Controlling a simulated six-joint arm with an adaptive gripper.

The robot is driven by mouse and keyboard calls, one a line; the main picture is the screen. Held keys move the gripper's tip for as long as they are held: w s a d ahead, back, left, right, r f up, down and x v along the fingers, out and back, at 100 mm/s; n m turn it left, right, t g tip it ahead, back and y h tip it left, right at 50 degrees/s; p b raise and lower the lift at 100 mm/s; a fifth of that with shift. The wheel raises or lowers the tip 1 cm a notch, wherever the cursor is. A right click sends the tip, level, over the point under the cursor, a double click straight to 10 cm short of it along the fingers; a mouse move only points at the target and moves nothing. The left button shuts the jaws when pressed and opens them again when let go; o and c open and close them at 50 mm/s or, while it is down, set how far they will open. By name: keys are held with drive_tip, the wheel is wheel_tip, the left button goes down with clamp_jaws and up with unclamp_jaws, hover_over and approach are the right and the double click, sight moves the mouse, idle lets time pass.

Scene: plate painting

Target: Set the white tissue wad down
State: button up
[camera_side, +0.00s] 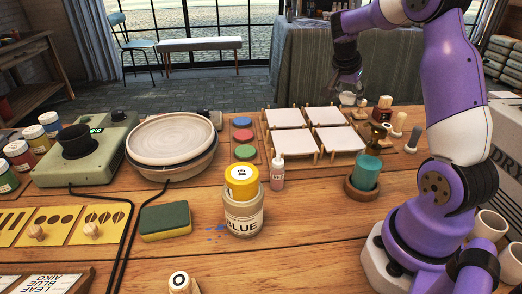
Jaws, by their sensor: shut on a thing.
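My gripper (347,84) is at the upper right of the side view, pointing down above the back right part of the table. It is shut on the white tissue wad (347,99), a small pale lump at its fingertips. The wad shows just behind the right-hand white tiles. I cannot tell whether it touches the table or hangs a little above it.
Several white square tiles (285,118) lie on a wooden rack left of my gripper. Stamps and small posts (398,123) stand to the right. A plate (170,135) sits on a turntable. Bare wood (300,210) shows in front.

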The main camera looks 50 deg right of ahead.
hover_over(368, 130)
wheel_tip(368, 130, down, 6)
drive_tip(key=shift+a+f, duration=0.15)
drive_tip(key=shift+s+f, duration=0.1)
drive_tip(key=shift+f, duration=2)
drive_tip(key=o, duration=0.7)
drive_tip(key=shift+f, duration=0.1)
